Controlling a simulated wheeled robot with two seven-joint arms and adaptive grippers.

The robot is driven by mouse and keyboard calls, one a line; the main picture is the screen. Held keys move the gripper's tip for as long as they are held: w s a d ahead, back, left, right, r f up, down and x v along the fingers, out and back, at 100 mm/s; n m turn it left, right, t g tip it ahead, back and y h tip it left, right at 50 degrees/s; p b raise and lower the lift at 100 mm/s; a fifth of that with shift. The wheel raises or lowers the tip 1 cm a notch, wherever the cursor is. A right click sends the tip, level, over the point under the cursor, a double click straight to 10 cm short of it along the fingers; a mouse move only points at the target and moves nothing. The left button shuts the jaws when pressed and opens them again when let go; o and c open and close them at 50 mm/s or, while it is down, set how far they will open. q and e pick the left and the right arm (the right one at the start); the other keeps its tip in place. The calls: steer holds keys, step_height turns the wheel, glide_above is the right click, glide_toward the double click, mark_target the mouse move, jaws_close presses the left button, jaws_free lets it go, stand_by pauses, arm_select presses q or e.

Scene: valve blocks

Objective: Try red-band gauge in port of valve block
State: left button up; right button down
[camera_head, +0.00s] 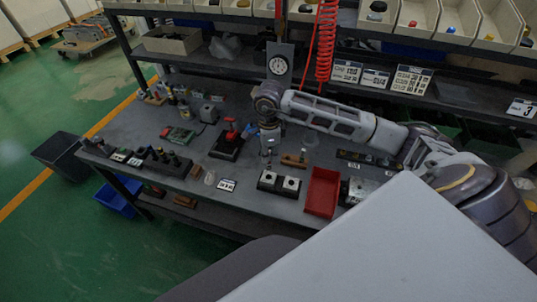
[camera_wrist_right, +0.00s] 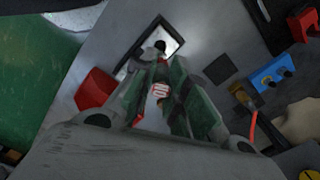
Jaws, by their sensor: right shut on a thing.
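My right gripper (camera_head: 267,152) is over the middle of the bench, pointing down. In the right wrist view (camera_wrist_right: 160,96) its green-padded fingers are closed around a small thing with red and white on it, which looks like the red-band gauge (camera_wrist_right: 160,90). The fingers hide most of it. Two pale metal blocks (camera_head: 291,184) with dark holes on top sit on a black base in front of the gripper. They look like the valve block, but I cannot be sure. The held thing is too small to make out in the head view. My left gripper is not in view.
A red tray (camera_head: 322,192) stands right of the pale blocks. A printed card (camera_head: 227,185) lies to their left. A red-topped fixture (camera_head: 231,132) stands left of the gripper. A dial (camera_head: 279,65) stands at the back. Bare bench (camera_head: 200,155) lies at the left.

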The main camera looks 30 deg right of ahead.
mark_target(269, 166)
steer(key=shift+n, duration=0.3)
steer(key=shift+f, duration=0.1)
stand_by(0.5)
steer(key=shift+f+b, duration=0.85)
steer(key=shift+f, duration=1.05)
steer(key=shift+f+b, duration=0.7)
steer(key=shift+b, duration=0.55)
stand_by(1.5)
steer(key=shift+f+b, duration=0.6)
steer(key=shift+f, duration=0.05)
stand_by(1.8)
